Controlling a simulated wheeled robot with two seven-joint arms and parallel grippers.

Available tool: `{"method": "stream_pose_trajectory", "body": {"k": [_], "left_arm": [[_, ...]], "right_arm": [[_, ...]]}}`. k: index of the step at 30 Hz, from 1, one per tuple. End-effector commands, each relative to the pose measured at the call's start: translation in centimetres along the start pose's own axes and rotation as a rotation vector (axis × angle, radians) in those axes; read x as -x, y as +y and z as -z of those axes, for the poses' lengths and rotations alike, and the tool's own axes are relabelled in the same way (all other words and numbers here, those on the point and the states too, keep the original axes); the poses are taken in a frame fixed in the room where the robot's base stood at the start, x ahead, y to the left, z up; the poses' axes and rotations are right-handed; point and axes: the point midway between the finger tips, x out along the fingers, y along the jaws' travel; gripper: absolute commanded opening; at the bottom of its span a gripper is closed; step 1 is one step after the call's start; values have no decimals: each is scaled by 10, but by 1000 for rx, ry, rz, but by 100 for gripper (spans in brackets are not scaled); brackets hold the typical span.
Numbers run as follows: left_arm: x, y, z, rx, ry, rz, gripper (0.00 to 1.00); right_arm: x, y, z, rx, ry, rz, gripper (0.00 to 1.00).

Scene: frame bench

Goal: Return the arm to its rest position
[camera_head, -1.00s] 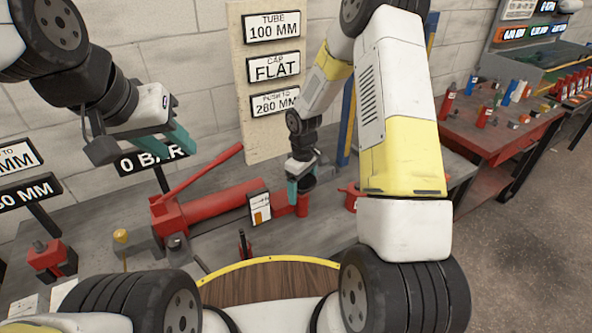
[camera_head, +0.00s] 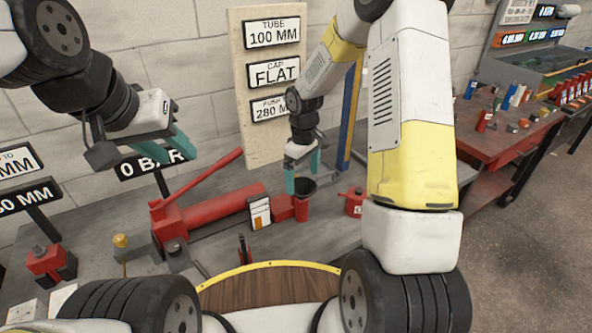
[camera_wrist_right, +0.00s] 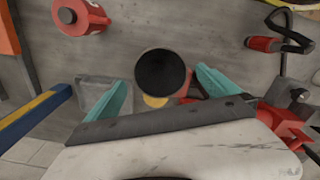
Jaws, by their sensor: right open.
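My right gripper (camera_head: 303,172) hangs fingers-down over the bench, with its two teal fingers spread and nothing between them. In the right wrist view its fingertips (camera_wrist_right: 160,85) stand apart, with a round black cup-like piece (camera_wrist_right: 160,72) beyond them. In the head view this black piece (camera_head: 305,187) sits on a small red upright part (camera_head: 302,209), just below the gripper. My left gripper (camera_head: 183,158) is held in the air at the left, above the red pump; its finger gap is hard to judge.
A red hydraulic pump (camera_head: 225,203) with a long raised handle lies on the bench. A white card (camera_head: 259,211) stands before it. A red can (camera_head: 353,203) stands to the right. A sign board (camera_head: 270,140) and a blue-yellow post (camera_head: 348,115) rise behind.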

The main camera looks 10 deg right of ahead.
Motion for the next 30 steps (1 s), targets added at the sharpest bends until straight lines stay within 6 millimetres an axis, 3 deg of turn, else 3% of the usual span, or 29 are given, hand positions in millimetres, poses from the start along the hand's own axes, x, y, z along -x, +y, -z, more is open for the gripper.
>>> {"method": "stream_pose_trajectory", "body": {"k": [14, 17, 20, 24, 30], "left_arm": [[0, 0, 0, 0, 0, 0, 36], [0, 0, 0, 0, 0, 0, 36], [0, 0, 0, 0, 0, 0, 36], [0, 0, 0, 0, 0, 0, 36], [0, 0, 0, 0, 0, 0, 36]], "right_arm": [[12, 0, -1, -7, 5, -4, 100], [33, 0, -6, -37, 24, -23, 100], [70, -4, -18, -97, 59, -50, 100], [127, -16, -43, -206, 128, -87, 100], [192, -44, -84, -362, 242, -114, 100]]}}
